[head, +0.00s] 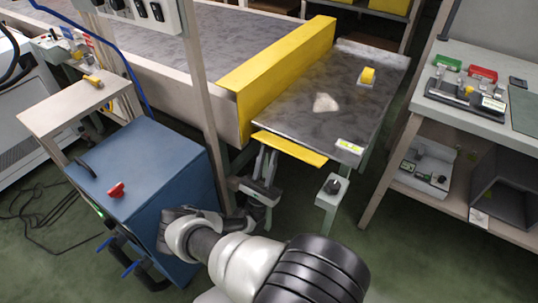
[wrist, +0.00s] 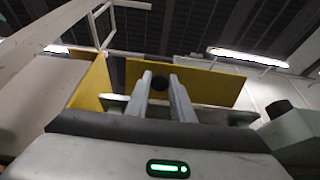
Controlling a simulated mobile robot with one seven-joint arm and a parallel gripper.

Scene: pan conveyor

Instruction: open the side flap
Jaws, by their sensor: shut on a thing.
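The side flap (head: 290,148) is a narrow yellow panel along the near edge of the grey metal table, seen nearly edge-on in the head view. In the wrist view the flap (wrist: 205,88) is a broad yellow panel just beyond my fingers. My gripper (head: 268,158) reaches up from below at the flap's left part. In the wrist view my gripper (wrist: 160,84) has its two fingers on either side of a dark round knob (wrist: 160,82) in front of the flap, and is shut on it. The flap's hinge is hidden.
A tall yellow barrier (head: 280,60) stands between the conveyor and the metal table (head: 345,90). A blue cabinet (head: 150,175) with a red knob is left of my arm. A grey post (head: 332,190) stands right of my gripper. Shelving (head: 470,110) is farther right.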

